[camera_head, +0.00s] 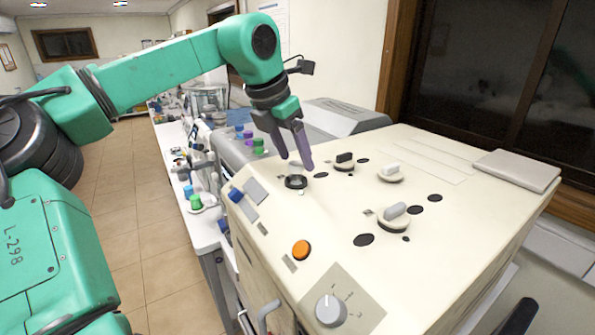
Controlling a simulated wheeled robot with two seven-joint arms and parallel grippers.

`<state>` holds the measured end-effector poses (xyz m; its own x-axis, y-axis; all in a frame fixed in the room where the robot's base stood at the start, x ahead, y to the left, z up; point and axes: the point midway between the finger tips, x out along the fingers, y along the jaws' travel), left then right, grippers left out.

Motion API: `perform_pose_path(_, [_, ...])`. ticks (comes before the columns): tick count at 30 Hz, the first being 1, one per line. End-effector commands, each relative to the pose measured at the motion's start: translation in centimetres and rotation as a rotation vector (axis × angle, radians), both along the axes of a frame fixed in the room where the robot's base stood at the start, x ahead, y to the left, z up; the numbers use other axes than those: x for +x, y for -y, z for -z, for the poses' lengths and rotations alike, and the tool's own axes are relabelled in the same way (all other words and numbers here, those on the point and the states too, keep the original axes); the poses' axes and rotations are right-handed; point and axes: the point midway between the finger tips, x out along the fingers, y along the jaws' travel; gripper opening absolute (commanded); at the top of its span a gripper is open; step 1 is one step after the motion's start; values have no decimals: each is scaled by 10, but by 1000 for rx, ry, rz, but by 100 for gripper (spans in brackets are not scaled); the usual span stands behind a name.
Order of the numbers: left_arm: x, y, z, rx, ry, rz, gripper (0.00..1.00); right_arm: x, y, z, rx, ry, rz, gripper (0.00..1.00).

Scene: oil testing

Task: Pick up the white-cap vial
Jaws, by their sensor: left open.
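My left gripper (296,163) points down over the far left part of the cream machine top (330,225). Between and just below the fingertips, a small whitish top (295,168) stands at a round black-ringed opening (296,182). It looks like the white-cap vial, but it is small and partly hidden by the fingers. I cannot tell whether the fingers touch it. My right gripper does not show.
Lids with a black handle (344,158), a white handle (391,168) and a grey handle (395,211) stand on the machine top, among dark openings. An orange button (301,250) and a dial (330,309) are at the front. Green-capped vials (196,201) stand left.

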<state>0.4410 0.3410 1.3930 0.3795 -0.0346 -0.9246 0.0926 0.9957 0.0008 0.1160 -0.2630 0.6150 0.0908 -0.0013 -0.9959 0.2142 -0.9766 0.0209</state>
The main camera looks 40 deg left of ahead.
Motion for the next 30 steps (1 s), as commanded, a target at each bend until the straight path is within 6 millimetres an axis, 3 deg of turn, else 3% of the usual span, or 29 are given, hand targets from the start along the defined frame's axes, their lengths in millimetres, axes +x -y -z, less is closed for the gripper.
perform_pose_path(1, [3, 1, 2, -4, -4, 2, 73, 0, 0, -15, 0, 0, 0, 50])
perform_pose_path(2, [5, 1, 8, -4, -4, 3, 73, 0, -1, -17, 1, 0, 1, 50])
perform_pose_path(6, [12, 1, 27, -3, -1, -1, 73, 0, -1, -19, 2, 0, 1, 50])
perform_pose_path(11, [12, 1, 29, -2, 0, -1, 73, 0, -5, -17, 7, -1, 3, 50])
perform_pose_path(14, [12, 1, 29, -2, 0, -1, 42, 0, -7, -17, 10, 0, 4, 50])
perform_pose_path(17, [12, 1, 29, -2, 0, -1, 4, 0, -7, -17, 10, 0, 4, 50])
perform_pose_path(18, [12, 1, 29, -2, 0, -1, 0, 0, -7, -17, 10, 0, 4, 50])
perform_pose_path(30, [13, 0, 20, 2, 1, -4, 0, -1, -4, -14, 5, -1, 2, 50])
